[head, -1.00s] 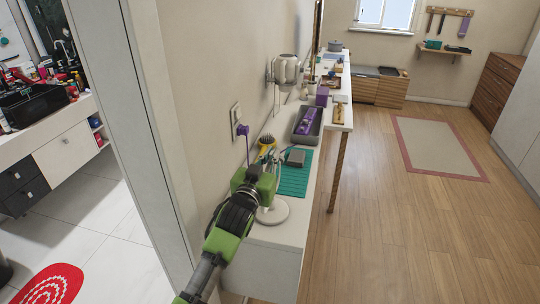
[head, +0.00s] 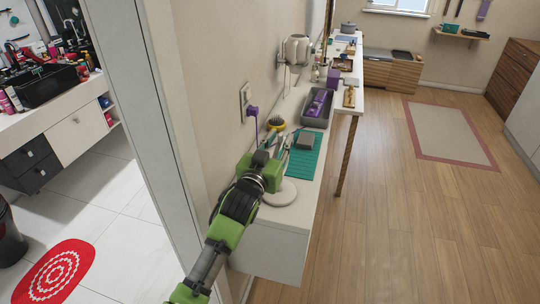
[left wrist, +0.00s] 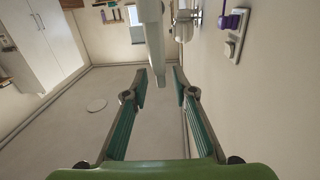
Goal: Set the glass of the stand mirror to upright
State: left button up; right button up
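The stand mirror's round white base (head: 279,194) sits on the near end of the white wall counter. In the head view its upper part is mostly hidden behind my left gripper (head: 279,148), so I cannot read the glass's tilt there. In the left wrist view a pale upright bar, seemingly the stand mirror seen edge-on (left wrist: 153,42), comes down from the top edge. Its end lies near the gap between the fingertips of my left gripper (left wrist: 160,76). The fingers are spread apart with a clear gap. I cannot tell whether either one touches the mirror. My right gripper is not in view.
An outlet with a purple plug (head: 252,111) is on the wall at left.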

pick_arm(q)
jog(key=v, duration=1)
jog(key=shift+f, duration=0.1)
